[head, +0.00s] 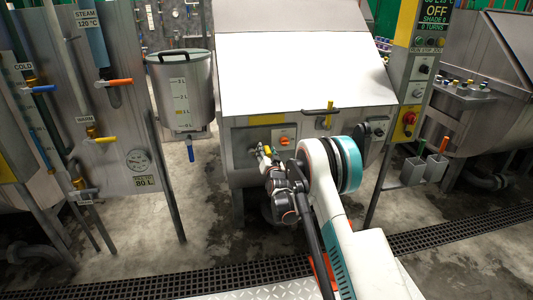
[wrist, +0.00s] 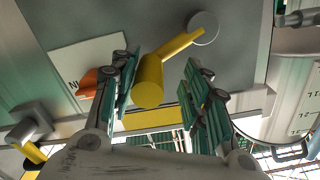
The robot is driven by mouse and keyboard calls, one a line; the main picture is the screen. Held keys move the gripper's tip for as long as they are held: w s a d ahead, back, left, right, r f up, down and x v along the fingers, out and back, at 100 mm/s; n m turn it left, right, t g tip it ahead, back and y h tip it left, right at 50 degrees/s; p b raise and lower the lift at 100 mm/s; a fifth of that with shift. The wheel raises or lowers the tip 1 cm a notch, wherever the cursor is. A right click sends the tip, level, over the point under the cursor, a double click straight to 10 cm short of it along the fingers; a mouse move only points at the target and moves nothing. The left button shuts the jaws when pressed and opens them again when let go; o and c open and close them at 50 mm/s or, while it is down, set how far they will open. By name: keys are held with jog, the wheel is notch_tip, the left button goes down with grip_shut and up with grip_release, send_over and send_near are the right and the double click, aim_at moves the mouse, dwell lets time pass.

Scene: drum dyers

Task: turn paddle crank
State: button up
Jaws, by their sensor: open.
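The paddle crank (wrist: 176,48) is a yellow arm with a fat yellow cylindrical knob (wrist: 150,82), running to a round grey hub (wrist: 204,28) in the wrist view. The knob sits between the two green-padded fingers of my gripper (wrist: 160,73), closer to the left finger. A gap shows between the knob and the right finger. I cannot tell whether the left finger touches it. In the head view my gripper (head: 267,157) is at the drum machine's front panel, left of the orange switch. There it and my arm largely hide the crank.
The orange switch (wrist: 93,80) is close beside the left finger in the wrist view. A measuring tank (head: 182,95) hangs to the left. A control post with a red button (head: 409,117) stands to the right.

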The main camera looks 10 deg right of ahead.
jog(key=shift+d, duration=0.1)
jog(key=shift+s, duration=0.15)
jog(key=s, duration=1.1)
jog(key=shift+s, duration=0.35)
jog(key=shift+c, duration=0.3)
